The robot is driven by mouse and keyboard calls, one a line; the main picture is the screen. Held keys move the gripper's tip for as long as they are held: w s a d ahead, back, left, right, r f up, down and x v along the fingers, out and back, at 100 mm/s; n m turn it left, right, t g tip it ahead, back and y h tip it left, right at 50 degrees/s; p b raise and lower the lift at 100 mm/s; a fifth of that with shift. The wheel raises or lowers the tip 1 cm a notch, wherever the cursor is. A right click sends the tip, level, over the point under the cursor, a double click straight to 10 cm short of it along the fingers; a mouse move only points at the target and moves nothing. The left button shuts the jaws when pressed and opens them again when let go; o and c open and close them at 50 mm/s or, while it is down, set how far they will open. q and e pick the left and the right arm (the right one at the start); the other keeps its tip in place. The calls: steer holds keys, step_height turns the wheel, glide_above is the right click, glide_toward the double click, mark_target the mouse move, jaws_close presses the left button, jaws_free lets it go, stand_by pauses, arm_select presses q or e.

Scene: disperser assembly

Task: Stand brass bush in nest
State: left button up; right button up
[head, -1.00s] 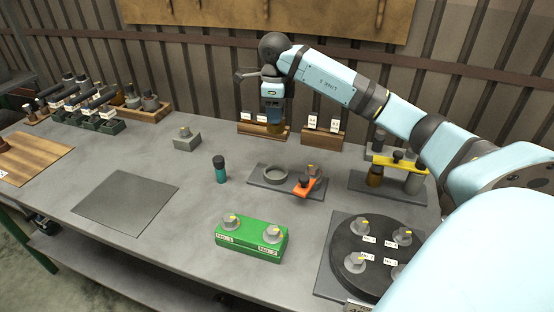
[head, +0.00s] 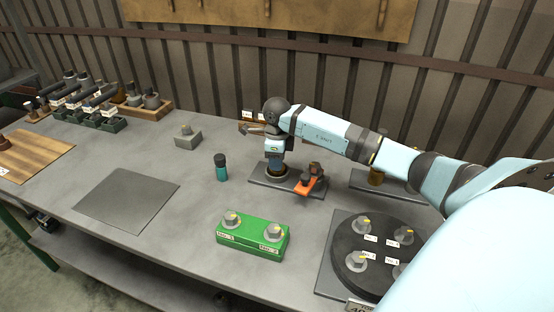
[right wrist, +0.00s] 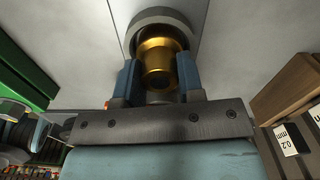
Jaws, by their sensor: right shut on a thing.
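The brass bush (right wrist: 160,55) is between the blue fingers of my right gripper (right wrist: 159,80) in the right wrist view. The grey ring-shaped nest (right wrist: 176,17) shows around and beyond the bush's far end. In the head view my right gripper (head: 276,168) points down over the nest on its dark base plate (head: 262,184). The arm and gripper hide most of the nest and the bush there. I cannot tell whether the bush is inside the ring or just above it. My left gripper is not in view.
An orange toggle clamp (head: 308,186) stands close right of the nest. A green block (head: 250,239) with two knobs lies in front, a teal bottle (head: 221,168) to the left. A dark turntable (head: 345,262) is at the right front. A bare grey mat (head: 125,198) lies at left.

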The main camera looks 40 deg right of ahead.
steer(key=shift+f, duration=0.1)
steer(key=o, duration=1.1)
step_height(320, 180, up, 12)
steer(key=shift+r, duration=0.2)
steer(key=shift+a+f, duration=0.1)
